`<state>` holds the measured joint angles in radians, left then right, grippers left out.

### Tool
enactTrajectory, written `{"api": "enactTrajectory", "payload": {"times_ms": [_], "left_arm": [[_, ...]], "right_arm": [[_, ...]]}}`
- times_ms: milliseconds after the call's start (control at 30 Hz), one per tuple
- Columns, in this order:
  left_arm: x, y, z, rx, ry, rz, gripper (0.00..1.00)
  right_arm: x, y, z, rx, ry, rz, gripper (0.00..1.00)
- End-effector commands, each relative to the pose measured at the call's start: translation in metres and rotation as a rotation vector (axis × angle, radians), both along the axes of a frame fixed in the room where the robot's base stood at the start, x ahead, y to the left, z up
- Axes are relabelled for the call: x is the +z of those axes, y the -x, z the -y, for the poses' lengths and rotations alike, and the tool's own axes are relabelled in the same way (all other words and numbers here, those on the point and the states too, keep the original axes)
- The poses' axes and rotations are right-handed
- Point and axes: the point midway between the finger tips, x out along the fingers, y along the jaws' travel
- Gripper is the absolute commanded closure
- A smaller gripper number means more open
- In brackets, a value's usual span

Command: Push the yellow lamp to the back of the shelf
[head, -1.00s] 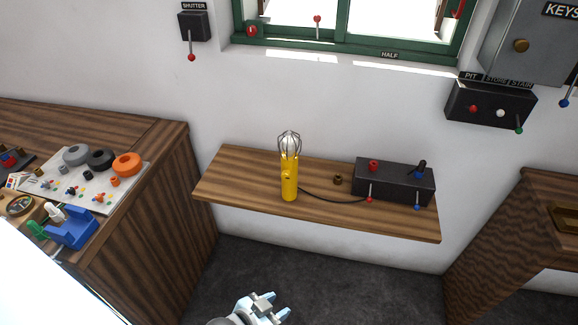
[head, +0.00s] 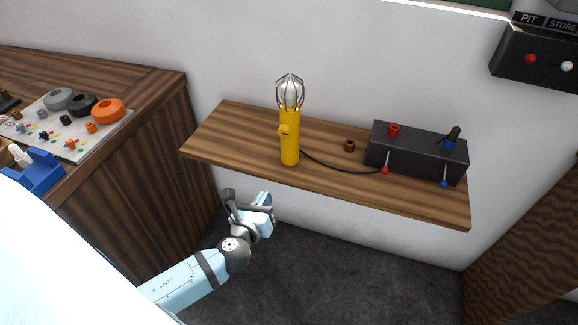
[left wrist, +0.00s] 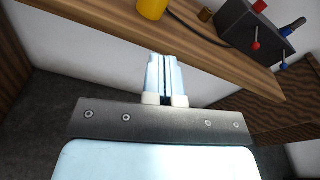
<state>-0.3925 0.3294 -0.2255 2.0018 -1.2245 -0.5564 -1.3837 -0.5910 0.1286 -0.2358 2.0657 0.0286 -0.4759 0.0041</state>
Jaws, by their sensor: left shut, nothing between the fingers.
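The yellow lamp (head: 290,137) stands upright on the wooden wall shelf (head: 232,140), near its front edge and left of its middle. A wire cage tops it, and a dark cord runs from it to the right. Its lower end shows at the top of the left wrist view (left wrist: 152,8). My left gripper (head: 268,199) is below and in front of the shelf's front edge, a little left of the lamp and apart from it. In the left wrist view its fingers (left wrist: 166,72) are together with nothing between them. My right gripper is not in view.
A black box (head: 415,155) with red and blue posts and levers stands on the shelf's right part. A small brown knob (head: 349,146) is between it and the lamp. A wooden workbench (head: 140,110) is at left. Bare shelf lies behind the lamp.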

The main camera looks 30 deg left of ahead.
Motion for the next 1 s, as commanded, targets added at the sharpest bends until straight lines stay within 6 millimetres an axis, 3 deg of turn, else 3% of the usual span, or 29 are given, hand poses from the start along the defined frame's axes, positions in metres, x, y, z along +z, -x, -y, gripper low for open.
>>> {"api": "enactTrajectory", "payload": {"times_ms": [33, 100, 200, 367, 800, 1000], "left_arm": [[-0.004, -0.004, -0.004, -0.002, -0.111, 0.015, 1.00], [0.001, -0.008, -0.007, -0.001, -0.228, 0.028, 1.00], [0.006, -0.013, -0.009, 0.001, -0.302, 0.035, 1.00], [0.009, -0.031, -0.014, 0.002, -0.309, 0.037, 1.00], [0.008, -0.118, -0.034, 0.001, -0.305, 0.036, 1.00], [0.007, -0.140, -0.040, 0.001, -0.302, 0.034, 1.00]], "right_arm": [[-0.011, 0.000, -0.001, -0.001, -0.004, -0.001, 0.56], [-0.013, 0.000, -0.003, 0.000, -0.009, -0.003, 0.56], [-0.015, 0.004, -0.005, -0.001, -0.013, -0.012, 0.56], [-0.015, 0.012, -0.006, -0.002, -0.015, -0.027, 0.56], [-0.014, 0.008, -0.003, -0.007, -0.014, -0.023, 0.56], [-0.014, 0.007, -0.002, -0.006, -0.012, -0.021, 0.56]]}}
